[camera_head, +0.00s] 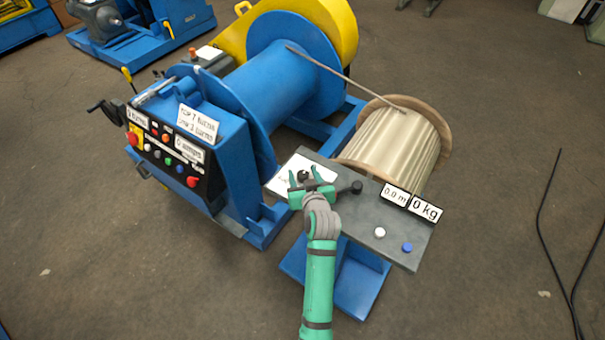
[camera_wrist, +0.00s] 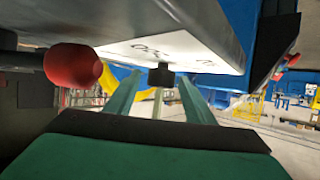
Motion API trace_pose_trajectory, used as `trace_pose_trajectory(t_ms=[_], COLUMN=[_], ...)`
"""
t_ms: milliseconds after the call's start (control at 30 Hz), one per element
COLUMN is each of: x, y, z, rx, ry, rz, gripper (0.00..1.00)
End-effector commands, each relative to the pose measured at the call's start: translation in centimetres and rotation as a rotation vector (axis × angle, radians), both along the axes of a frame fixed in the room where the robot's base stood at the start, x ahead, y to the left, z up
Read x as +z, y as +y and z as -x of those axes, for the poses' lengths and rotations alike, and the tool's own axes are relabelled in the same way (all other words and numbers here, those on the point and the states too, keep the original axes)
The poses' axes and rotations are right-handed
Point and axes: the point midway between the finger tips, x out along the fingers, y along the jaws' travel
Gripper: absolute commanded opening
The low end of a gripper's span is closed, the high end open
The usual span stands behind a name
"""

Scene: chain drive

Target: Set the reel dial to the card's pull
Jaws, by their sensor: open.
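My green gripper (camera_head: 304,177) is over the left part of the grey desk (camera_head: 345,217), with its two fingers apart. Under and around it lies a white dial plate (camera_head: 283,182) with small printing, partly hidden by the fingers. A small black knob (camera_wrist: 161,76) shows in the wrist view between the open fingertips, at the white plate (camera_wrist: 190,52); I cannot tell whether either finger touches it. The dial's setting is not readable. A white card (camera_head: 197,123) with two lines of text stands on the blue console; its words are too small to read surely.
The desk also carries a black ball-ended lever (camera_head: 352,187), displays reading "0.0 m" (camera_head: 395,196) and "0 kg" (camera_head: 427,210), a white button (camera_head: 379,233) and a blue button (camera_head: 407,247). A wire reel (camera_head: 395,145) stands behind. A red knob (camera_wrist: 72,66) is close at left in the wrist view.

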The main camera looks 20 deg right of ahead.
Motion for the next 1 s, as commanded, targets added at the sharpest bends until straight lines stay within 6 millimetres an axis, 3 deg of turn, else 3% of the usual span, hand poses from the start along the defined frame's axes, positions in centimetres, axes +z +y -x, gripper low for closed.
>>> trace_pose_trajectory(t_ms=[367, 533, 567, 1000], x=[-0.24, -0.24, -0.24, -0.29], y=[0.28, 0.31, 0.3, 0.23], z=[-0.6, -0.6, -0.59, -0.5], rx=[0.005, 0.005, 0.005, -0.06], ry=[0.0, 0.0, 0.0, 0.001], rz=[0.0, 0.0, -0.001, 0.0], gripper=[0.49, 0.11, 0.08, 0.08])
